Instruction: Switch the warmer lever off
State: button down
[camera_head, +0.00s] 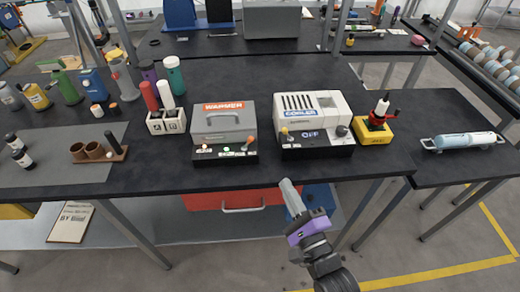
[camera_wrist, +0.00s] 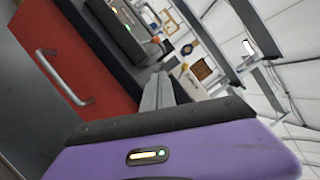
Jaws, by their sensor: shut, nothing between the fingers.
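The warmer (camera_head: 224,125) is a grey box with a red label and a handle, standing on the dark table left of the cooler. Its black front panel carries a small lit green light and an orange-tipped lever (camera_head: 250,141) at the right end. Which way the lever is set is hard to tell. My gripper (camera_head: 289,184) is shut and empty, in front of the table edge, below the cooler and right of the warmer, touching neither. In the tilted wrist view, the shut fingers (camera_wrist: 158,92) point toward the table; the warmer (camera_wrist: 118,24) and its orange knob (camera_wrist: 155,40) show beyond them.
The white cooler (camera_head: 312,108) stands right of the warmer, with its own yellow-tipped lever (camera_head: 284,131). A white holder (camera_head: 167,122) with bottles stands left of the warmer. A red drawer box (camera_head: 230,199) is under the table. The floor in front is clear.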

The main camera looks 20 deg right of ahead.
jog(key=shift+w, duration=0.1)
jog(key=p, duration=0.3)
send_near(248, 143)
jog(key=w+d, duration=0.4)
jog(key=shift+w+d, duration=0.1)
jog(key=shift+d, duration=0.2)
jog(key=shift+w+a+r, duration=0.35)
jog(key=shift+w+a, duration=0.15)
jog(key=shift+w+a+r+p, duration=0.15)
jog(key=shift+w+a+p, duration=0.4)
jog(key=shift+a+p, duration=0.05)
jog(key=shift+a, duration=0.1)
jog(key=shift+r+n+p, duration=0.15)
jog(key=shift+n+p, duration=0.15)
jog(key=shift+n, duration=0.4)
